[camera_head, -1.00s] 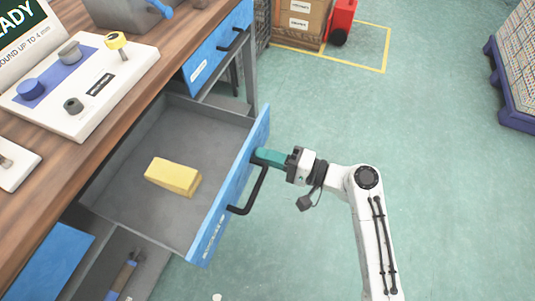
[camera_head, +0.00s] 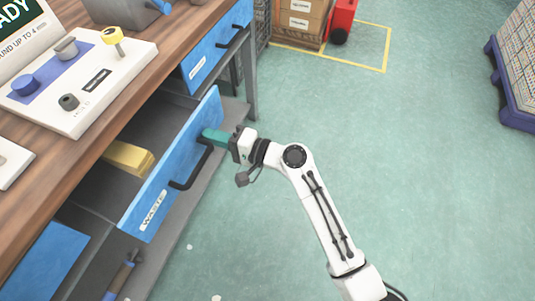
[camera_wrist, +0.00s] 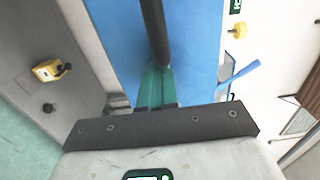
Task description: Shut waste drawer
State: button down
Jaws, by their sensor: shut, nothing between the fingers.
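The waste drawer (camera_head: 150,207) has a blue front with a "WASTE" label and a black bar handle (camera_head: 186,182). It stands partly open under the wooden bench. A yellow block (camera_head: 128,157) lies inside it, partly hidden by the bench edge. My gripper (camera_head: 207,134) is shut and empty, its teal fingers at the drawer front by the upper end of the handle. In the wrist view the teal fingertips (camera_wrist: 155,88) meet the blue front (camera_wrist: 190,50), beside the black handle (camera_wrist: 154,30). I cannot tell whether they press on the front or the handle.
Another blue drawer (camera_head: 215,50) sits shut farther back. A lower open compartment with a tool (camera_head: 122,272) is at the front. The bench (camera_head: 100,125) carries a control panel (camera_head: 90,85). The green floor (camera_head: 400,150) to the right is clear.

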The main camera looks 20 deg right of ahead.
aim_at(175, 133)
jog(key=b+x, duration=0.3)
jog(key=x, duration=1)
jog(key=shift+b, duration=0.3)
jog(key=shift+w+a+r, duration=0.15)
jog(key=shift+w+a, duration=0.05)
jog(key=shift+r, duration=0.1)
jog(key=shift+s, duration=0.1)
